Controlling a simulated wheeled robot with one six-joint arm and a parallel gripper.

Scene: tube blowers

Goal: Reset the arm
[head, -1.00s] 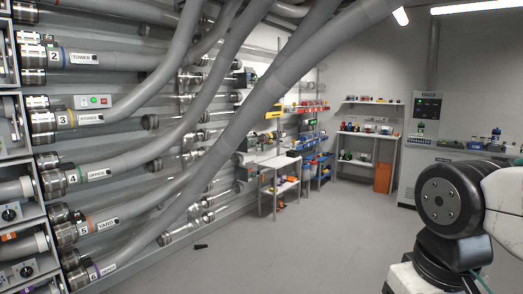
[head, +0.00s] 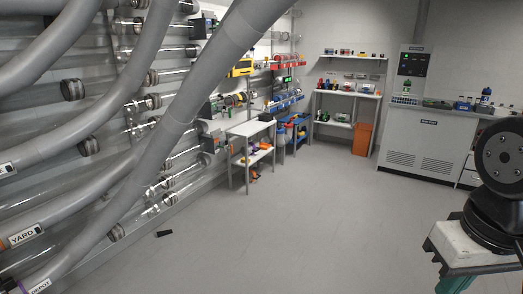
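My arm's lower joints (head: 500,165) show at the right edge of the head view, dark and rounded on a pale base plate. The rest of my arm is outside the frame. My gripper is not in view, so what it holds cannot be seen.
Thick grey tubes (head: 170,130) with labels run along the left wall. A small dark object (head: 164,234) lies on the floor near them. A white table (head: 250,128), a shelf unit (head: 347,93), an orange bin (head: 363,138) and a grey cabinet (head: 427,140) stand at the back. The middle floor is clear.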

